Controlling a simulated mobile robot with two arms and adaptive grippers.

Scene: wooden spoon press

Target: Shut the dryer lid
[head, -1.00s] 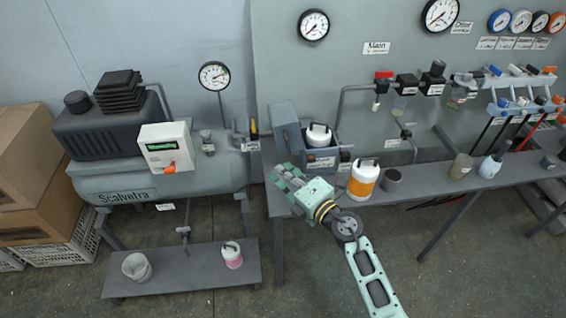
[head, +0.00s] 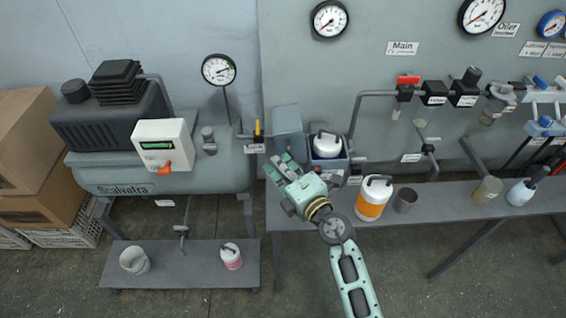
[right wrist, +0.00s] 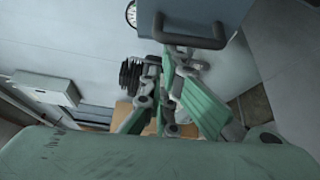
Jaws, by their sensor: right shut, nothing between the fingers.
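The dryer is a grey box (head: 330,166) on the bench, with a white canister inside its open top. Its grey lid (head: 288,131) stands open on the left side of the box. In the right wrist view the lid (right wrist: 215,12) fills the top, with a dark bar handle along its edge. My right gripper (head: 278,169) is shut and empty, just in front of and below the lid at the left of the box. Whether its fingers touch the lid is unclear. My left gripper is not in view.
An orange-banded white bottle (head: 373,198) and a grey cup (head: 405,201) stand on the bench (head: 445,203) right of my gripper. A compressor tank (head: 120,179) stands to the left, with a white control box (head: 163,146). Pipes and valves line the wall behind.

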